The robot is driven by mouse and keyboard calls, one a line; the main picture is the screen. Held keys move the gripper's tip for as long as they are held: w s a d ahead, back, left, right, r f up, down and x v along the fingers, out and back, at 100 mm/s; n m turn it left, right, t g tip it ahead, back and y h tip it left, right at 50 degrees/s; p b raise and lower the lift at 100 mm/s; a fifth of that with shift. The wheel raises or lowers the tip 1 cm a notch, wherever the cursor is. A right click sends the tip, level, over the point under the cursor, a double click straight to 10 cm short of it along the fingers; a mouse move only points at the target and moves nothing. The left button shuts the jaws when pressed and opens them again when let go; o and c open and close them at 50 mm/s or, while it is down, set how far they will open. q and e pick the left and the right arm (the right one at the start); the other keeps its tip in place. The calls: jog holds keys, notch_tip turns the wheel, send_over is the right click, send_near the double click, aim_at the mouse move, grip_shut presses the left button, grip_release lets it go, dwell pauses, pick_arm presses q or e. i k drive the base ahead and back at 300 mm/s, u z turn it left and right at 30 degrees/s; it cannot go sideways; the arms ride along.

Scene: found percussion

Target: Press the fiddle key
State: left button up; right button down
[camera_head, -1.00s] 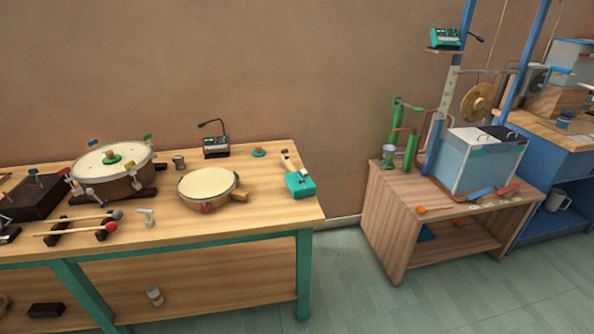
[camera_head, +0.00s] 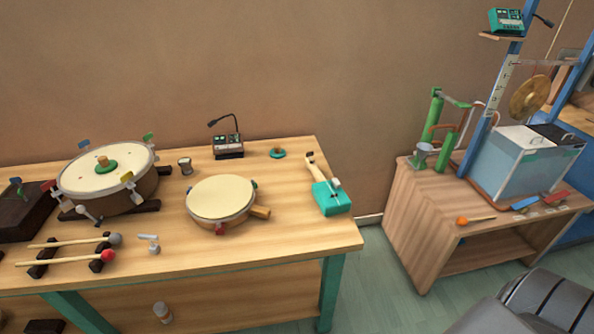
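A teal block with a wooden neck and a small pale knob (camera_head: 330,195) lies near the right end of the wooden table (camera_head: 290,235). It may be the fiddle, but I cannot tell for sure, and no separate key is clear at this size. A dark grey rounded part, likely my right arm, shows at the bottom right corner, well apart from the table. No gripper fingers are in view.
A tambourine-like drum (camera_head: 220,200), a larger drum (camera_head: 108,172), two mallets (camera_head: 75,250) and a small black device (camera_head: 228,147) stand on the table. A wooden cabinet (camera_head: 410,225) with a glass tank (camera_head: 515,165) stands to the right, across a floor gap.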

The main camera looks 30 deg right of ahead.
aim_at(337, 184)
jog(key=z, duration=0.25)
jog(key=i, duration=1.05)
jog(key=z, duration=0.65)
